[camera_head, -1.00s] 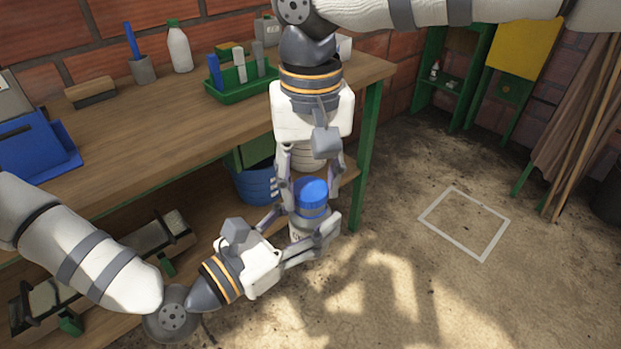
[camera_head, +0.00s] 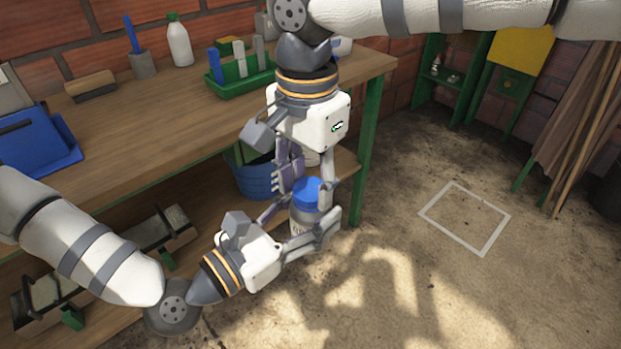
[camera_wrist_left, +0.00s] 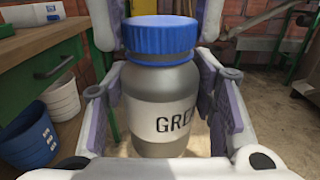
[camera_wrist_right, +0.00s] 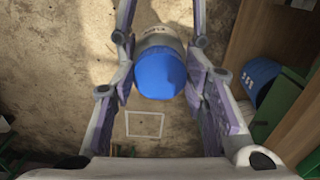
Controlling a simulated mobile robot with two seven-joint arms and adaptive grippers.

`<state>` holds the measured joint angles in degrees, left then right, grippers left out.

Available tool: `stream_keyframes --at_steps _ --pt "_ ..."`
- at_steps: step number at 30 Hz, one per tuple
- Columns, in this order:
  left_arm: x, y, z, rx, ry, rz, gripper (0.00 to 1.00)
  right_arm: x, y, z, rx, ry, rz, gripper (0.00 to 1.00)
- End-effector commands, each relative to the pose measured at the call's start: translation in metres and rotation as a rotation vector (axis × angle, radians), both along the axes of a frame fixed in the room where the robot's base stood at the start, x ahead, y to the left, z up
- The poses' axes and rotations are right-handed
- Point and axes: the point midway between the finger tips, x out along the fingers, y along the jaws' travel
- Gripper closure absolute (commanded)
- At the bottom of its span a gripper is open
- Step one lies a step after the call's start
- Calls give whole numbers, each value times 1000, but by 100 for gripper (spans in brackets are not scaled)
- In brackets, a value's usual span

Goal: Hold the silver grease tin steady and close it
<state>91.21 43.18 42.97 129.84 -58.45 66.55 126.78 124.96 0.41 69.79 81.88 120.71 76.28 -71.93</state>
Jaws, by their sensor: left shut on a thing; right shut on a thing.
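The silver grease tin (camera_head: 303,220) is upright in the air in front of the bench, with its ribbed blue lid (camera_head: 308,194) on top. In the left wrist view the tin's body (camera_wrist_left: 165,95) shows a white label with dark letters, and the lid (camera_wrist_left: 160,36) sits level on the neck. My left gripper (camera_head: 300,225) is shut around the tin's body from the side. My right gripper (camera_head: 306,187) comes from above and is shut on the blue lid, its fingers on either side. The right wrist view looks down on the lid (camera_wrist_right: 160,73).
A wooden bench (camera_head: 150,130) with a green tray (camera_head: 240,80) and a white bottle (camera_head: 178,45) stands behind and left. A blue bucket (camera_head: 254,178) is on its lower shelf, close behind the grippers. The floor at right is clear, with a white painted outline (camera_head: 464,218).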

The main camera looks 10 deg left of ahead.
Motion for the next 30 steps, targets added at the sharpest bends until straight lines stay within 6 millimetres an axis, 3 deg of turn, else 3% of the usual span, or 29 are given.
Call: stream_keyframes --at_steps 23,24,30 --pt "0 0 0 0 0 0 100 9 -6 -1 13 -12 -3075 68" --pt "0 0 0 0 0 0 100 9 -6 -1 -13 10 3060 68" --pt "0 0 0 0 0 0 100 6 -7 -1 -9 8 2526 68"
